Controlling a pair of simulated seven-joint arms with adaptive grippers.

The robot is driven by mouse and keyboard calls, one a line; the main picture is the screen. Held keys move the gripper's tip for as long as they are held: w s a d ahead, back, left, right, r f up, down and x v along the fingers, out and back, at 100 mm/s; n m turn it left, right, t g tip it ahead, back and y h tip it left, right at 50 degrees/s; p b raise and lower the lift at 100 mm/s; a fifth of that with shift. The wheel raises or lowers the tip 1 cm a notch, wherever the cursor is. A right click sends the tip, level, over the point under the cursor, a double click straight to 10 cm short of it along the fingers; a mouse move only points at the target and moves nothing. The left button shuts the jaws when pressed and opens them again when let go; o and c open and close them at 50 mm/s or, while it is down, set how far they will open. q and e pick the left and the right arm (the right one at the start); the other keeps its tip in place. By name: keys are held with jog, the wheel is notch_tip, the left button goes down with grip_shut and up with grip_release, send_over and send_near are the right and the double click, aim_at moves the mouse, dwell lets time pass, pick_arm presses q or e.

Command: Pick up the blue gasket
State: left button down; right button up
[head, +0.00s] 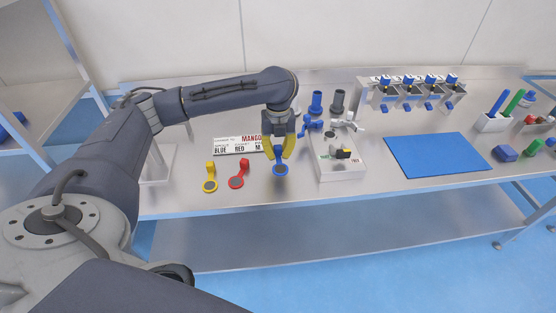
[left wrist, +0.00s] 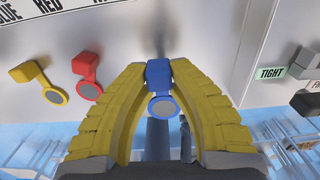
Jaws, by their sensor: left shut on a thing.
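The blue gasket (head: 281,168) has a round ring end with a grey centre and a block-shaped tab. In the left wrist view the blue gasket (left wrist: 162,104) has its tab between the yellow fingertips. My left gripper (head: 282,148) is shut on that tab, with the ring end pointing towards the table's front edge. It also shows in the left wrist view (left wrist: 159,72). Whether the gasket touches the table is hard to tell. A red gasket (head: 236,181) and a yellow gasket (head: 209,185) lie to its left. My right gripper is not in view.
A label card (head: 237,145) with colour words lies behind the gaskets. A grey fixture (head: 345,172) with a "TIGHT" label stands to the right. Further right are a blue mat (head: 436,154) and a row of dispensers (head: 411,95). The table front is clear.

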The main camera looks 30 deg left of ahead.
aim_at(278, 149)
pick_arm(q)
notch_tip(278, 149, up, 15)
dwell(0.5)
jog(key=shift+f, duration=0.1)
